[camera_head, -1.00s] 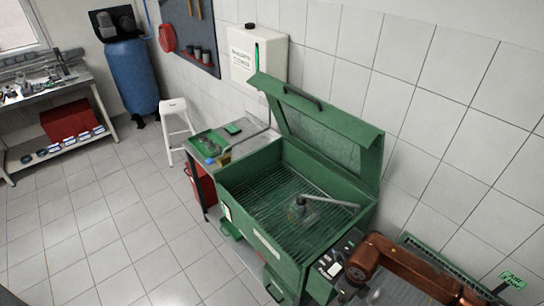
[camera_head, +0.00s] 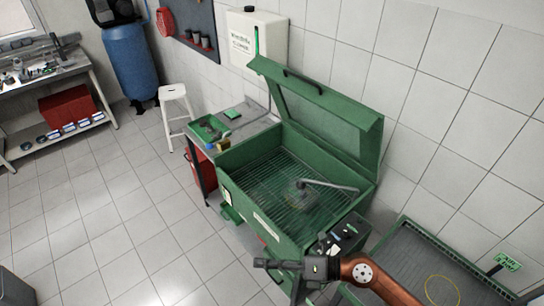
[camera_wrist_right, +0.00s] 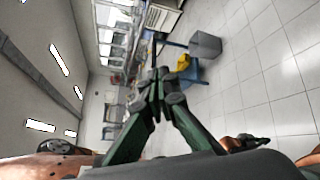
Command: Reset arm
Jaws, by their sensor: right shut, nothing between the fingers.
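My right gripper (camera_head: 262,263) reaches in from the bottom right on my copper-coloured arm. It points left in front of the green parts washer (camera_head: 270,232). Its fingers are shut with nothing between them. In the right wrist view the fingertips (camera_wrist_right: 160,82) meet over a blurred, sideways-tilted view of the room. My left gripper does not show in either view.
The washer's lid (camera_head: 318,115) stands open. A side table (camera_head: 247,123) with a green tray is left of it, and a white stool (camera_head: 175,108) is further left. A grey-topped bench (camera_head: 420,262) is at lower right. The tiled floor (camera_head: 110,220) at left is clear.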

